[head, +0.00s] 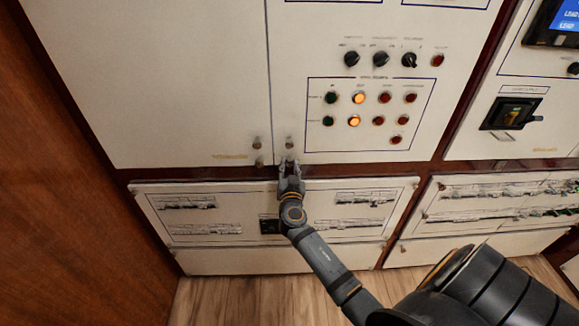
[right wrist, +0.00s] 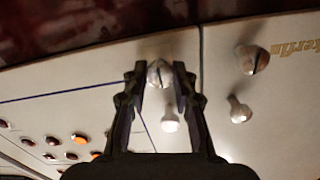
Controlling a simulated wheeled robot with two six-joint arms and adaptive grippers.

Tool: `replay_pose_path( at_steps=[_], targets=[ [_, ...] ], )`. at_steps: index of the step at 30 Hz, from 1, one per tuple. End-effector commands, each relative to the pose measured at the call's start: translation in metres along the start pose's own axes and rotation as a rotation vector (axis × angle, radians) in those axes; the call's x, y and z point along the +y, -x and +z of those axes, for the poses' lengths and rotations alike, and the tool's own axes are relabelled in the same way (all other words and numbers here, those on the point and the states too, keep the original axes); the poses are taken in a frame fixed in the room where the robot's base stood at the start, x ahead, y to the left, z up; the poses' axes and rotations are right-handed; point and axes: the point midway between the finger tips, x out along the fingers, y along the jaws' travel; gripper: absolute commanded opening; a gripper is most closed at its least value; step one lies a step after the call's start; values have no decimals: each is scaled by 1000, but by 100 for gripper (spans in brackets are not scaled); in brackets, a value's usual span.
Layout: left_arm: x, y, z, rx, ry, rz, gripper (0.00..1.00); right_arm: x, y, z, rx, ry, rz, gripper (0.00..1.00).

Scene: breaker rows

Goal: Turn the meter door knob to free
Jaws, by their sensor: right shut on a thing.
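A small silver slotted knob (right wrist: 159,72) sits at the bottom corner of the cream door panel, right of the seam. My right gripper (head: 291,172) reaches up to it in the head view. In the right wrist view the fingertips of my right gripper (right wrist: 160,82) stand on either side of the knob, and the gripper is shut on it. The knob has a dark slot across its face. Its lower part in the head view is hidden by the fingers. No label shows which way is free. My left gripper is in neither view.
Another silver knob (head: 290,142) is just above, and two more (head: 258,142) are left of the seam. Red, green and lit orange buttons (head: 358,98) and black selectors (head: 351,59) are higher up. A breaker drawer (head: 240,187) lies below. A wooden wall (head: 60,200) is at left.

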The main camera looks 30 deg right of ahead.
Motion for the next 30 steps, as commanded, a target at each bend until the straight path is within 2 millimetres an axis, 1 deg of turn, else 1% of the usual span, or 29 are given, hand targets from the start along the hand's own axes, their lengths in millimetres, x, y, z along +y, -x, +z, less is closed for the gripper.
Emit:
replay_pose_path(
  at_steps=[5,11,21,30],
  targets=[
    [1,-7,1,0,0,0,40,0,0,2,0,68,0,0],
    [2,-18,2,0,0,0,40,0,0,4,0,215,-1,0],
    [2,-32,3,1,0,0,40,0,0,2,0,536,0,0],
    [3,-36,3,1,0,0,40,0,0,2,-1,822,0,0]
  ],
)
